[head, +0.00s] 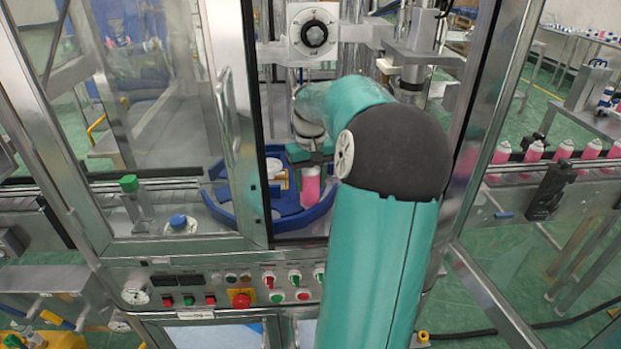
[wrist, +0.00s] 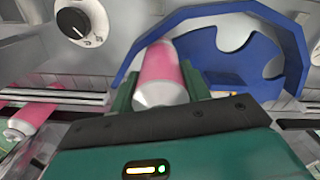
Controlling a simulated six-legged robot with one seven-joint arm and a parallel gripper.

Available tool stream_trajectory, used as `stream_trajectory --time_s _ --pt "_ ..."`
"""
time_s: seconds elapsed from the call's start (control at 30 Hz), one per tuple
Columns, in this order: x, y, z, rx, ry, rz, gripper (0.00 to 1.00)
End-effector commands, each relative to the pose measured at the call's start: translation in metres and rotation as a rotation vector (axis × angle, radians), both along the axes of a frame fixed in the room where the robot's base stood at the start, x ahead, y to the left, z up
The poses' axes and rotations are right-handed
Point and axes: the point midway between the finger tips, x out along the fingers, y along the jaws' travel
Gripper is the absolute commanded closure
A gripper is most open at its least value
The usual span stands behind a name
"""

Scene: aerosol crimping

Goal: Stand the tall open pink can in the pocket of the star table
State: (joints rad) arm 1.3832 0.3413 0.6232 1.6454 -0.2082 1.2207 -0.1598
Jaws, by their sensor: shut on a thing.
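The pink can (head: 310,187) has a pink body and a pale metal end. My gripper (head: 312,160) is shut on it from above in the head view. In the wrist view the can (wrist: 162,74) sits between the two green fingers of my gripper (wrist: 157,84). The blue star table (head: 237,207) lies beneath and to the left of the can in the head view. In the wrist view the star table (wrist: 208,58) shows rounded pockets and a blue curved guide around it. I cannot tell whether the can's base touches the table or is in a pocket.
An open glazed door (head: 170,110) and steel posts frame the machine opening. A button panel (head: 240,285) runs below. Several pink cans (head: 534,152) line the right conveyor.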

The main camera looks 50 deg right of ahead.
Motion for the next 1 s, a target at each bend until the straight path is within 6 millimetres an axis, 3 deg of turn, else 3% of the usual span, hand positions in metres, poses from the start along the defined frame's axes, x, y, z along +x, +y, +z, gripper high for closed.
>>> stream_trajectory --time_s 0.47,0.5,0.63,1.0 --pt "-0.0004 0.0001 -0.0059 0.002 0.001 0.0 0.87" --pt "-0.0005 0.0002 -0.0061 0.002 0.001 0.0 0.51" --pt "-0.0004 0.0001 -0.0059 0.002 0.001 0.0 0.28" --pt "0.0001 -0.0003 0.0002 -0.001 0.0 0.0 0.28"
